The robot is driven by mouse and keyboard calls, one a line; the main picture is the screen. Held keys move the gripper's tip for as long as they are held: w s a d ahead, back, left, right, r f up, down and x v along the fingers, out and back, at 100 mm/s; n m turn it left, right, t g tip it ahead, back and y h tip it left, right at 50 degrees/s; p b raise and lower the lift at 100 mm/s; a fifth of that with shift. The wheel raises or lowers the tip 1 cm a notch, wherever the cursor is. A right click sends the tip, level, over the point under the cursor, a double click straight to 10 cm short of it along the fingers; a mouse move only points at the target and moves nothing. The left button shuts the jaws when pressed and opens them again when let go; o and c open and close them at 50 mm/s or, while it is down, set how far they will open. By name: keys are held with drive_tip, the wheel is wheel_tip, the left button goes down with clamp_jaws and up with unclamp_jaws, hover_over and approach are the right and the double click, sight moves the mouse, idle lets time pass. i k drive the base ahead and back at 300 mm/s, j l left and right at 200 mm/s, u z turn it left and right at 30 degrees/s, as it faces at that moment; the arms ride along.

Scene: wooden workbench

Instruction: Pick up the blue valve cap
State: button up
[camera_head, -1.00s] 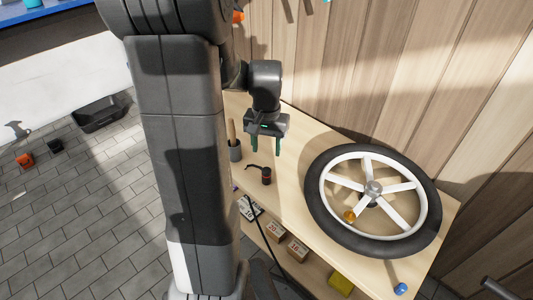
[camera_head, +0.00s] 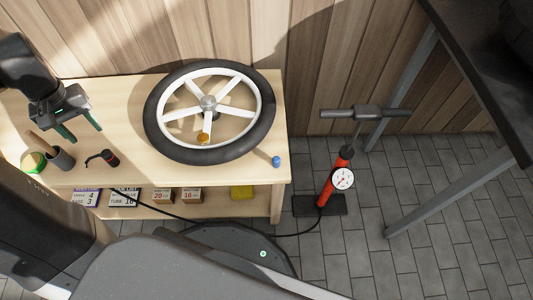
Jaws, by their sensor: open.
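The blue valve cap (camera_head: 276,161) is a small blue cylinder on the workbench (camera_head: 120,118), near its right front corner. It stands apart from the wheel. My gripper (camera_head: 84,133) is above the left part of the bench, fingers pointing down, open with nothing between its fingers. It is far to the left of the cap, with the wheel between them.
A black hose head (camera_head: 108,157), a grey cup (camera_head: 62,158) and a green-topped item (camera_head: 33,163) are at left. A red floor pump (camera_head: 329,188) stands right.

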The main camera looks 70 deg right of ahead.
sight(275, 159)
drive_tip(key=z, duration=0.45)
drive_tip(key=k+z, duration=0.15)
drive_tip(key=z, duration=0.3)
drive_tip(key=k+j+z, duration=0.1)
drive_tip(key=z, duration=0.35)
drive_tip(key=k+z, duration=0.1)
drive_tip(key=z, duration=0.35)
